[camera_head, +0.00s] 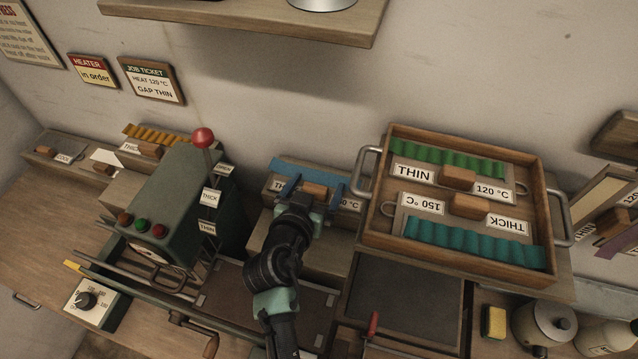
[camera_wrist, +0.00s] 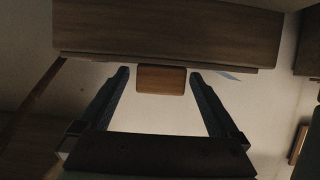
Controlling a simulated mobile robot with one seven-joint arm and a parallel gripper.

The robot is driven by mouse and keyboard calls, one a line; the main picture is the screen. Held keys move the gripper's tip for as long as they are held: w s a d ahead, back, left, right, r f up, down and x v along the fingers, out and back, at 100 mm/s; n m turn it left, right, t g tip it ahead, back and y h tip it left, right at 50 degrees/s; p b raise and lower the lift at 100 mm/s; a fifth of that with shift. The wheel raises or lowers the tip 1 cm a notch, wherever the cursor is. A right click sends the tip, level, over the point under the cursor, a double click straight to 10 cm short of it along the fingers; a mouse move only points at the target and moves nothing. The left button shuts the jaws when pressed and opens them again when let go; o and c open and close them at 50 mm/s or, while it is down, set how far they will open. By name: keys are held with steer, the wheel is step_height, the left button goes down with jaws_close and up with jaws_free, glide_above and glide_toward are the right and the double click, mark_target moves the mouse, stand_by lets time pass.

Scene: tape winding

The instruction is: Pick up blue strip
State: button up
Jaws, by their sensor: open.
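The blue strip (camera_head: 308,171) lies on a ledge against the wall behind my gripper, with a wooden handle block (camera_head: 315,189) and white labels on its card. The labels are partly covered; one reads "50 °C" at its visible end. My gripper (camera_head: 311,184) is open, one finger on each side of the handle in the head view. In the wrist view the handle (camera_wrist: 161,79) shows between the open fingertips (camera_wrist: 160,74), with gaps on both sides. Whether the fingertips are level with the handle is hard to tell. A small blue sliver shows beside the right fingertip.
A wooden tray (camera_head: 374,205) with green and teal strips stands right of my gripper. A green machine (camera_head: 165,205) with a red-knobbed lever (camera_head: 203,138) stands to the left. A shelf (camera_head: 245,17) juts out above. Orange strip (camera_head: 152,134) is at the back left.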

steer(key=c, duration=1.5)
steer(key=shift+r, duration=0.1)
